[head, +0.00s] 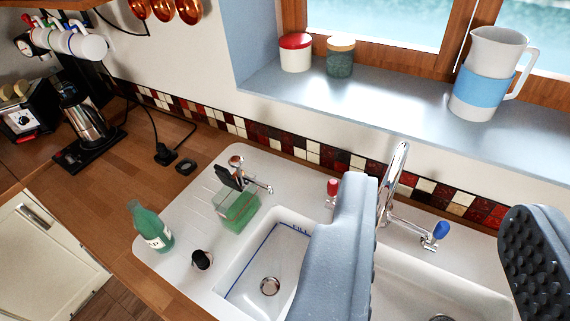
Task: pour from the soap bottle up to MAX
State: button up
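A green soap bottle (151,229) with a pale label stands upright on the left end of the white sink deck. A clear box with green contents (238,208) stands to its right, with a dark brush-like item at its back. The left sink basin (240,285) has a blue line and blue lettering that seems to read FILL; I cannot make out a MAX mark anywhere. My gripper (446,200) is open and empty, its two grey fingers wide apart over the sink, to the right of the bottle. The left finger hides part of the basin.
A chrome tap (390,190) with a blue-knobbed handle (436,235) rises between the fingers. A small dark cup-like item (202,260) is near the bottle. A jug (487,75) and two jars stand on the sill. The wooden counter (125,185) is mostly clear beyond the bottle.

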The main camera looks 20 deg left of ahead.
aim_at(145, 221)
jog(key=z, duration=0.05)
jog(key=k, duration=0.9)
jog(key=u, duration=0.6)
jog(key=i, duration=1)
jog(key=u, duration=0.2)
